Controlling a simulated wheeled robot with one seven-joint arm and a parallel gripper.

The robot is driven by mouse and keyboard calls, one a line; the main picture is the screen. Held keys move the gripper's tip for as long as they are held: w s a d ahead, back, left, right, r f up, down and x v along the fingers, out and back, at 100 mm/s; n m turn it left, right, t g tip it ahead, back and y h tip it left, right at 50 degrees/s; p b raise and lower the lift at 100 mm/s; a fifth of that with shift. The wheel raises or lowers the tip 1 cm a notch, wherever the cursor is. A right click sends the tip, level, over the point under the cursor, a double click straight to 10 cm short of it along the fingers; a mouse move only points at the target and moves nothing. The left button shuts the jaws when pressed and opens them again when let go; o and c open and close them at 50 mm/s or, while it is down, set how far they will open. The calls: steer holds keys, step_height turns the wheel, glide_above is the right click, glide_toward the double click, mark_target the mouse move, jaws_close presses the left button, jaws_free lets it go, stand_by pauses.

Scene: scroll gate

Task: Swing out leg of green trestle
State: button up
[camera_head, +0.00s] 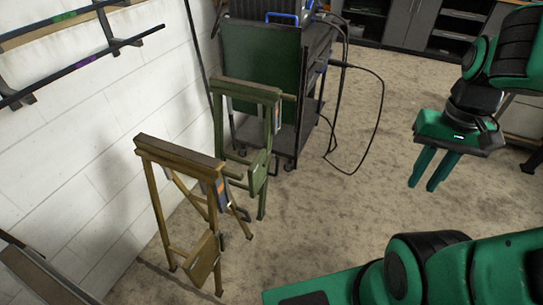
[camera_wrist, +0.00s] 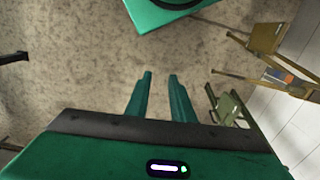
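The green trestle (camera_head: 247,90) stands upright by the white wall, behind the brown trestle. Its legs, a crossbar and a small green panel (camera_head: 258,172) show in the head view. Part of it also shows in the wrist view at the lower right (camera_wrist: 229,107). My gripper (camera_head: 430,188) is at the right of the head view, in the air and well apart from the green trestle. Its two fingers point down with a gap between them, also seen in the wrist view (camera_wrist: 160,74). Nothing is between them. The green trestle's lower left part is partly hidden by the brown trestle.
A brown trestle (camera_head: 180,151) stands in front of the green one. A dark cart (camera_head: 314,90) with a green side panel and a looping black cable (camera_head: 382,100) stands behind. Wall racks (camera_head: 75,62) hang at left. The concrete floor (camera_head: 345,190) between trestles and gripper is clear.

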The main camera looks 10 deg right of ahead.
steer(key=shift+d, duration=0.3)
